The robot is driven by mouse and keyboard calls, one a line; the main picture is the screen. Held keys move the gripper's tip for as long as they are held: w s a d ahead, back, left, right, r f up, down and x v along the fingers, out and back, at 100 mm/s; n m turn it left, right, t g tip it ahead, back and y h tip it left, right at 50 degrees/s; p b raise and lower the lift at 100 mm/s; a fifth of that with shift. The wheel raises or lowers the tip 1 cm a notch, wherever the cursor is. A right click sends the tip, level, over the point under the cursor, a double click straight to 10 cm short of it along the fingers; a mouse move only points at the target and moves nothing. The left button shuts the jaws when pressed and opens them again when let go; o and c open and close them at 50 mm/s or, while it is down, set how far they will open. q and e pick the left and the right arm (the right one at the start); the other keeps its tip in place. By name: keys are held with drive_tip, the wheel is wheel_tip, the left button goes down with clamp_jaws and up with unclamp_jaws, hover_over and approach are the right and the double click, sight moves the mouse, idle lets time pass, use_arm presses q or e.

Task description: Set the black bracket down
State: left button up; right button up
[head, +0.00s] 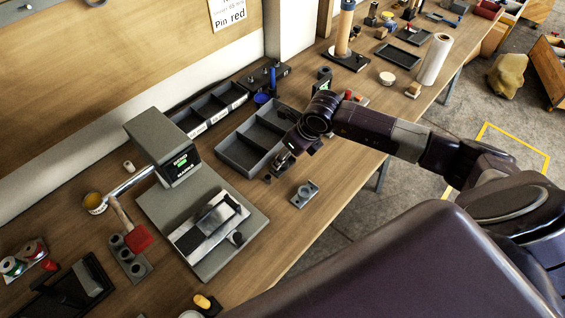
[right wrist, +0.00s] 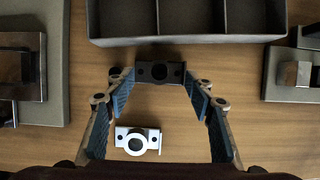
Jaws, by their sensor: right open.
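The black bracket (right wrist: 158,72), a small dark block with a round hole and two flanged ends, shows in the right wrist view between my right fingertips, beside the front wall of the grey compartment tray (right wrist: 190,40). It appears to be at the wooden bench top, outside the tray; I cannot tell whether a finger touches it. My right gripper (head: 283,163) is open, low over the bench at the tray's near edge in the head view. There the arm and fingers mostly hide the bracket. My left gripper is not in view.
A light grey bracket (right wrist: 137,141) lies near my right fingers; it also shows in the head view (head: 305,193). The tray (head: 238,157) is behind the gripper. Bare bench lies around the grey bracket.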

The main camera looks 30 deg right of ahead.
sight(291, 160)
drive_tip(key=shift+p+x, duration=0.45)
drive_tip(key=shift+x, duration=1.5)
drive_tip(key=shift+s, duration=0.15)
drive_tip(key=c, duration=1.2)
clamp_jaws()
drive_tip(key=shift+r, duration=0.1)
